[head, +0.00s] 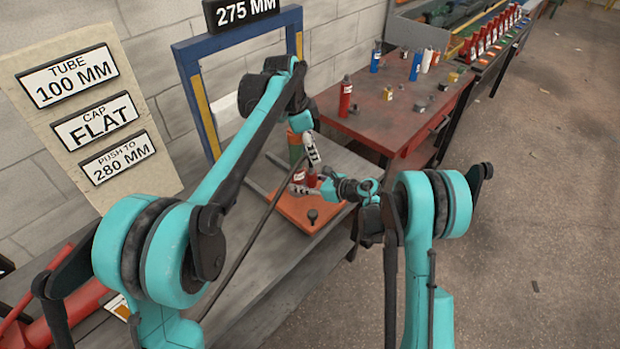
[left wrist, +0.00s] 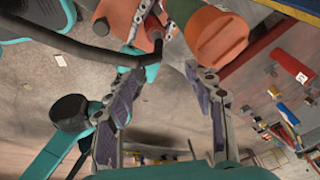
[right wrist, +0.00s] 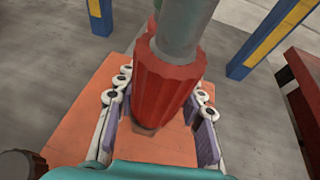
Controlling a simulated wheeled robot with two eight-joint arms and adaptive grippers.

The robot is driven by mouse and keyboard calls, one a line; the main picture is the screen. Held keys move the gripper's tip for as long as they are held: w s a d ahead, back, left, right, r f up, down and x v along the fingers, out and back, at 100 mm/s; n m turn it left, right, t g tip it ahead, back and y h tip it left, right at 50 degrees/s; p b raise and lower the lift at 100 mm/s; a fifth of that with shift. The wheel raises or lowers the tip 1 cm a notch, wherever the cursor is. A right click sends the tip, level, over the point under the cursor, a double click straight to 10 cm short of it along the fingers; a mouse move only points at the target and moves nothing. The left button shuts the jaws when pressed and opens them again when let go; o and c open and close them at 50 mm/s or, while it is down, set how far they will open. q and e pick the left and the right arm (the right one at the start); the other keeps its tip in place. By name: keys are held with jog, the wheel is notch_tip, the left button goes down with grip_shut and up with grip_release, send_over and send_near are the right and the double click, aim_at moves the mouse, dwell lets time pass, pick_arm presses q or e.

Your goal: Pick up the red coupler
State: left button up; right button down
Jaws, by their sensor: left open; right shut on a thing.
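The red coupler (head: 312,178) stands above an orange board on the bench. In the right wrist view the coupler (right wrist: 165,85) is a ribbed red sleeve with a grey cylinder (right wrist: 185,25) at its upper end. My right gripper (head: 304,186) is shut on it; in the right wrist view its fingers (right wrist: 160,115) lie on both sides of the sleeve. My left gripper (head: 311,150) is open and empty, above and beside the coupler. In the left wrist view its fingers (left wrist: 168,95) are spread apart. The coupler's base is partly hidden by my right fingers.
The orange board (head: 293,208) carries a dark knob (head: 312,215). A green and orange cylinder (head: 296,145) stands close behind my left gripper. A blue and yellow frame (head: 205,112) rises behind. A red table (head: 385,125) with bottles and small parts stands further back. Floor at right is clear.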

aim_at(312, 166)
pick_arm(q)
jog(key=f+m+y, duration=0.1)
jog(key=f+m, duration=0.1)
jog(key=f, duration=0.1)
jog(key=w+f+m+g+y, duration=0.1)
jog(key=f+m, duration=0.2)
jog(key=f, duration=0.1)
jog(key=f+m, duration=0.3)
jog(key=shift+w+d+f+g+y, duration=0.1)
jog(key=shift+w+f+g+y, duration=0.2)
jog(key=shift+g+y, duration=0.1)
jog(key=shift+r, duration=0.1)
grip_shut()
